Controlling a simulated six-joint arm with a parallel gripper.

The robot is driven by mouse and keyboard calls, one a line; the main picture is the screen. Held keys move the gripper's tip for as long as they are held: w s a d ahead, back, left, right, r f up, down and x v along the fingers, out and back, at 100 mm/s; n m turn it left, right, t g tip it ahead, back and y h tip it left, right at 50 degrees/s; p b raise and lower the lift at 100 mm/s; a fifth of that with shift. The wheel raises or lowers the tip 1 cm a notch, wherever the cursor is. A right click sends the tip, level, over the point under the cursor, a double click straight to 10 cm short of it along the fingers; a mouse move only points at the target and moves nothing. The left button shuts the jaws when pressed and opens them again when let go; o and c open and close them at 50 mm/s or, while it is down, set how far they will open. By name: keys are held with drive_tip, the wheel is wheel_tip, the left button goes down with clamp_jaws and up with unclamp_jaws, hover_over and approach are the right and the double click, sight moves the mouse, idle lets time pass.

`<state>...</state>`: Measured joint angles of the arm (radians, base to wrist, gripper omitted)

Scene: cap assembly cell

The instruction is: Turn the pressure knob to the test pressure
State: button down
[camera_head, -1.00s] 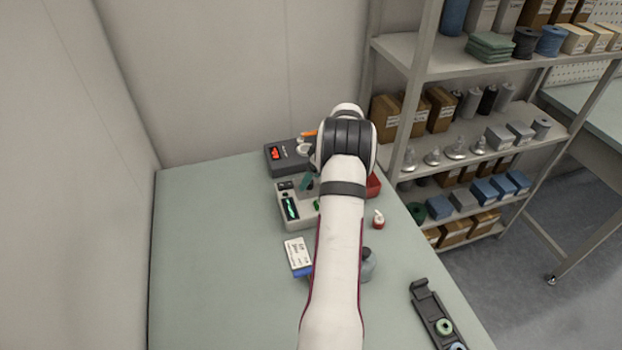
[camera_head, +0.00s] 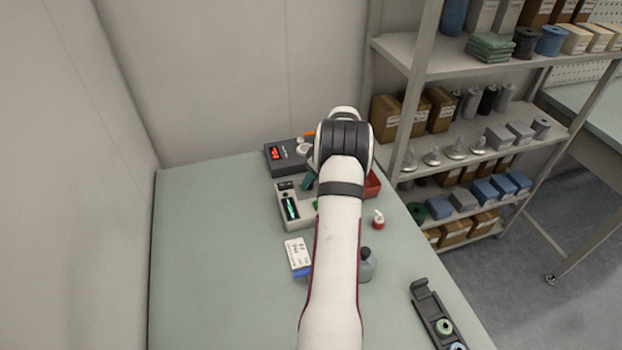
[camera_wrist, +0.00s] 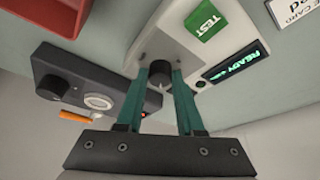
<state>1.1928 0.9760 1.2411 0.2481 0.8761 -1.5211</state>
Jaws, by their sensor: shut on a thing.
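My gripper (camera_wrist: 161,84) has two teal fingers, shut on the dark round pressure knob (camera_wrist: 160,68) in the wrist view. The knob has a pale mark on its face and stands on the light grey tester (camera_wrist: 170,42). The tester also carries a green TEST pad (camera_wrist: 203,22) and a display (camera_wrist: 236,62) with green READY lettering. In the head view the tester (camera_head: 298,221) stands on the bench, partly behind my arm. A teal part of my gripper (camera_head: 309,181) shows there, but the knob is hidden.
A dark unit (camera_head: 288,170) with a red display stands behind the tester; its digits are unreadable. A red bin (camera_head: 373,184), a small red-and-white bottle (camera_head: 378,219), a white card (camera_head: 297,252), a grey round item (camera_head: 367,265) and a black rack (camera_head: 429,310) surround my arm. The bench's left side is clear.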

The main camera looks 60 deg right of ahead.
drive_tip(key=m, duration=0.2)
drive_tip(key=m+h, duration=0.1)
drive_tip(key=m, duration=0.1)
drive_tip(key=shift+a+h, duration=0.2)
drive_tip(key=shift+h, duration=0.1)
drive_tip(key=c, duration=0.5)
unclamp_jaws()
drive_tip(key=shift+g, duration=0.3)
drive_tip(key=v, duration=1.5)
drive_tip(key=shift+s+r, duration=0.2)
drive_tip(key=shift+r, duration=0.15)
